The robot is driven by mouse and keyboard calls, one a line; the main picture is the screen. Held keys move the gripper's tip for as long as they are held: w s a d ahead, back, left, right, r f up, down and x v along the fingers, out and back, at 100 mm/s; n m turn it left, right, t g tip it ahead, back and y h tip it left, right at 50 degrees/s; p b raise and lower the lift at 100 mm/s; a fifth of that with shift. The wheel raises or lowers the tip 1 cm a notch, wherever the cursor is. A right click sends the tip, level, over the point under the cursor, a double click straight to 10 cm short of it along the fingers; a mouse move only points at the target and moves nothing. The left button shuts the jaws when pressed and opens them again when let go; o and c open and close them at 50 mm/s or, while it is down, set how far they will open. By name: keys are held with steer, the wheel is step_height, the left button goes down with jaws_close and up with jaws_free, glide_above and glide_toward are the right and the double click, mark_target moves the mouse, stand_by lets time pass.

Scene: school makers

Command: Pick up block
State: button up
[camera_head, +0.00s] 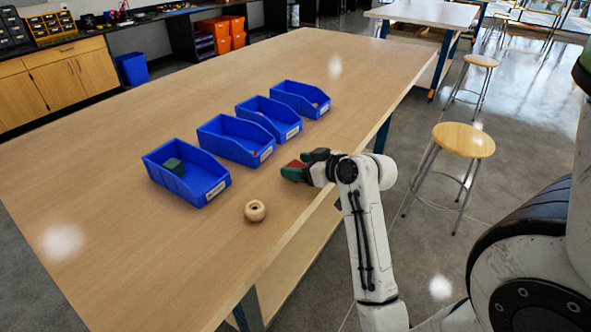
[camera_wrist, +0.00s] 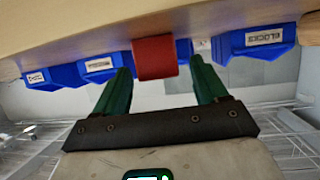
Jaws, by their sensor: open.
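A red block (camera_wrist: 156,57) shows between and just beyond the green fingertips of my gripper (camera_wrist: 160,68) in the wrist view. It is close to the left finger, with a wider gap to the right one. In the head view a patch of red shows at my gripper (camera_head: 291,171), beside the table's right edge; the black gripper body partly hides it. My gripper is open. A dark green block (camera_head: 173,166) lies in the nearest blue bin (camera_head: 205,195).
Three more blue bins (camera_head: 237,148) (camera_head: 270,128) (camera_head: 303,108) stand in a row on the wooden table (camera_head: 110,235). A wooden ring (camera_head: 255,211) lies near the table's front edge. One bin label (camera_wrist: 265,38) appears to read BLOCKS. Stools (camera_head: 462,140) stand at right.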

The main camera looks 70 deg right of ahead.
steer(key=shift+x, duration=1.3)
steer(key=shift+c, duration=0.3)
steer(key=c, duration=1)
